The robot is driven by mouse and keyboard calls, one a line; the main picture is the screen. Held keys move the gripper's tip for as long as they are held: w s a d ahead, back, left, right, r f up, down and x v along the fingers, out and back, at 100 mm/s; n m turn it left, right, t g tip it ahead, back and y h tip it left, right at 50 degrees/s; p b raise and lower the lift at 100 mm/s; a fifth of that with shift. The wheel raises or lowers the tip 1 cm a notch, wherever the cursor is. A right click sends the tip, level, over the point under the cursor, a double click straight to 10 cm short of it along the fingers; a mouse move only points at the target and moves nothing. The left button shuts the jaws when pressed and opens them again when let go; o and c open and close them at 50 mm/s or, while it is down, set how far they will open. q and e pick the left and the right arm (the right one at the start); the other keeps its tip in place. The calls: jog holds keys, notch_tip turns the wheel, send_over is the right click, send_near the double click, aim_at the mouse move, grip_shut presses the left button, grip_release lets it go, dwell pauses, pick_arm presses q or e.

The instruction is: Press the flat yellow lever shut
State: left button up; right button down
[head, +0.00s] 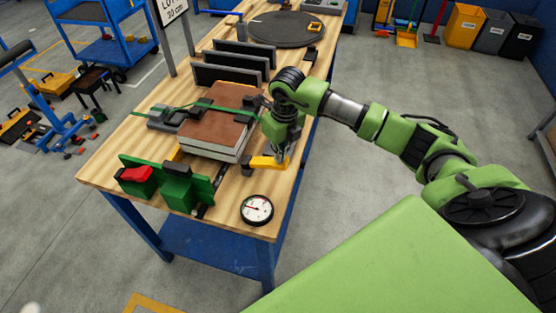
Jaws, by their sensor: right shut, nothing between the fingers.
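The flat yellow lever (262,163) lies at the right side of the wooden table, beside the brown-topped panel stack (215,130). My right gripper (281,157) points down at the lever's right end. Its fingers are shut with nothing between them. The fingertips look very near or touching the lever; I cannot tell which. The gripper partly covers the lever's right end. A green strap (222,110) runs across the stack. My left gripper is not in view.
A green fixture with a red block (136,174) stands at the table's front left. A round dial gauge (257,209) lies at the front right. Dark upright plates (228,76) and a round dark turntable (270,28) are farther back.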

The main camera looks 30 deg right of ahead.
aim_at(286, 167)
notch_tip(286, 167, down, 3)
jog(key=shift+r+b, duration=0.15)
jog(key=shift+b, duration=0.6)
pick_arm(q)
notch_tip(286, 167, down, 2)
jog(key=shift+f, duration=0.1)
pick_arm(e)
jog(key=shift+w+r, duration=0.1)
jog(key=shift+s+d+r+p, duration=0.1)
jog(key=shift+s+r+p, duration=0.2)
jog(key=shift+s, duration=0.3)
jog(key=shift+s+d+r+p, duration=0.1)
jog(key=shift+s+r+p, duration=0.1)
jog(key=shift+s+p, duration=0.3)
jog(key=shift+s, duration=0.55)
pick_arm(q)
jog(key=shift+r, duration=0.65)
pick_arm(e)
jog(key=shift+w, duration=0.15)
